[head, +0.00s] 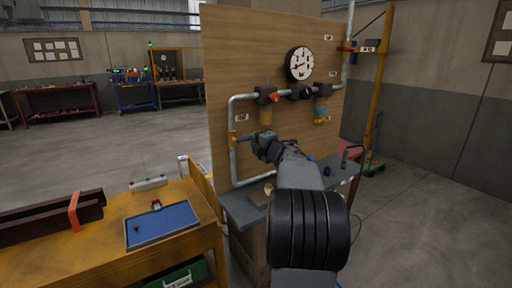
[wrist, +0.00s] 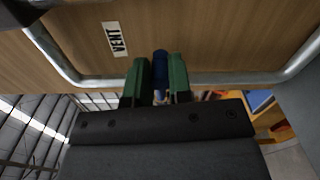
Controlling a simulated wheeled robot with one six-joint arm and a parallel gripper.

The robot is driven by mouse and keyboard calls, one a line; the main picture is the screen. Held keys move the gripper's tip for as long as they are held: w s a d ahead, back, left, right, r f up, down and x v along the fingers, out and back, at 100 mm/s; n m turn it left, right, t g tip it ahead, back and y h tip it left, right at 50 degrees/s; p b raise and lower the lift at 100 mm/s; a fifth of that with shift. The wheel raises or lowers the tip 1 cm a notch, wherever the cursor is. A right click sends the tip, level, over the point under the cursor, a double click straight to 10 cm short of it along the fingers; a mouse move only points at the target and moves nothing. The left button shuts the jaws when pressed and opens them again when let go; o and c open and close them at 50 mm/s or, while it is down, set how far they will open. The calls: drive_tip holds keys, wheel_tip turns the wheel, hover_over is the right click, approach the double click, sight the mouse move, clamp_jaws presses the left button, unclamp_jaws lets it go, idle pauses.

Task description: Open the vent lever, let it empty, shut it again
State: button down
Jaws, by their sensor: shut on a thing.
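The vent lever is a slim blue handle (head: 243,139) at the left vertical pipe of the board. It runs sideways, across that pipe. In the wrist view its blue end (wrist: 160,62) sits between the green fingers of my gripper (wrist: 160,82), which is shut on it. In the head view my gripper (head: 257,141) reaches the lever from the right. The VENT label (wrist: 114,39) is on the wooden board beside it. A round gauge (head: 300,64) is higher on the board; its reading is too small to tell. The lever's pivot is hidden in the wrist view.
The wooden board (head: 225,60) carries grey pipe (head: 240,97), an orange-handled valve (head: 268,96) and a blue one (head: 321,90). A grey shelf (head: 237,209) juts out below. A yellow bench (head: 185,247) with a blue tray (head: 162,226) stands at left. Open floor lies beyond.

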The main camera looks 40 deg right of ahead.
drive_tip(key=shift+n, duration=0.5)
drive_tip(key=c, duration=1.1)
unclamp_jaws()
drive_tip(key=shift+r, duration=0.1)
drive_tip(key=shift+o, duration=0.2)
drive_tip(key=s+a, duration=0.2)
drive_tip(key=s, duration=1.1)
drive_tip(key=shift+s+b, duration=0.3)
drive_tip(key=shift+b, duration=0.05)
